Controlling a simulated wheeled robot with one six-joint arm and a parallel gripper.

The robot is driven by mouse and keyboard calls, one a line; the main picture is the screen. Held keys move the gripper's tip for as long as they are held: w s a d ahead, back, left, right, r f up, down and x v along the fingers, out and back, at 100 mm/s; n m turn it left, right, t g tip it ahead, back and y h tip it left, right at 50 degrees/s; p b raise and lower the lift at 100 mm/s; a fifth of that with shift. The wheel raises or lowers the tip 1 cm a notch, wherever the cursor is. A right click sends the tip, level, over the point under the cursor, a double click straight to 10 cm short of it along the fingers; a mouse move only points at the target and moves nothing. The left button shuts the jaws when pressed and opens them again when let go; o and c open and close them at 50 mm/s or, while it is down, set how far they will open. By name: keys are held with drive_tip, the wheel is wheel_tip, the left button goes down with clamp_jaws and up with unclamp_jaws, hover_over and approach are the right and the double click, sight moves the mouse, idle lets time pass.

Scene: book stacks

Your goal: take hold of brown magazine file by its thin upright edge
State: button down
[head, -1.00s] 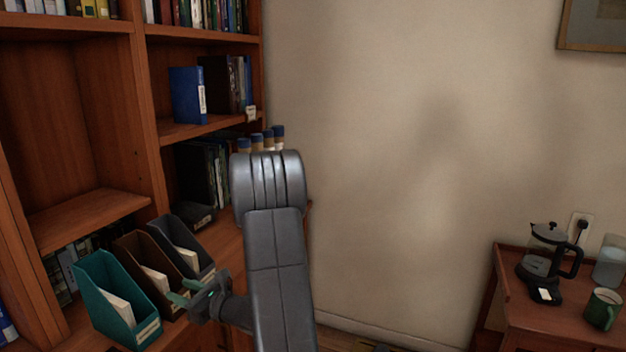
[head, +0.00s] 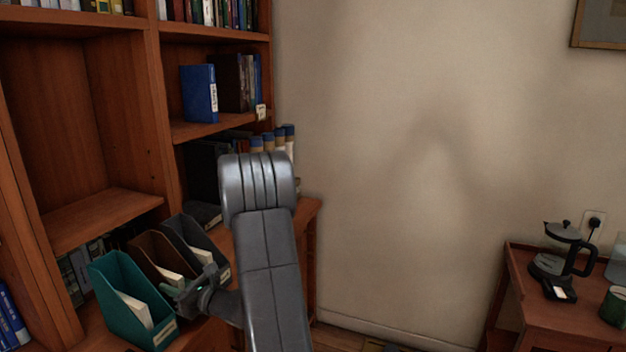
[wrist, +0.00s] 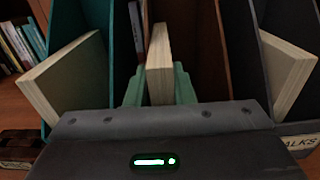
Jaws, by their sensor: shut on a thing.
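The brown magazine file (head: 147,248) stands on the lower shelf between a teal file (head: 122,300) and a dark grey file (head: 185,232). A cream block of pages (wrist: 160,70) stands inside it. My gripper (head: 178,289) is at the open front of the brown file. In the wrist view, the two teal fingers (wrist: 159,88) flank the cream pages, one flush on each side, and are shut on them. The brown file's wall (wrist: 221,50) is to the right of the fingers, apart from them. The file's low front is hidden behind my gripper's body.
The teal file (wrist: 72,45) is close on the left and the grey file (wrist: 255,60) close on the right, each holding pages. Shelf uprights and books stand behind. A side table (head: 530,310) with a coffee maker (head: 562,255) is far right.

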drive_tip(key=shift+r, duration=0.2)
drive_tip(key=shift+r+p, duration=0.4)
drive_tip(key=shift+r, duration=0.25)
idle(0.3)
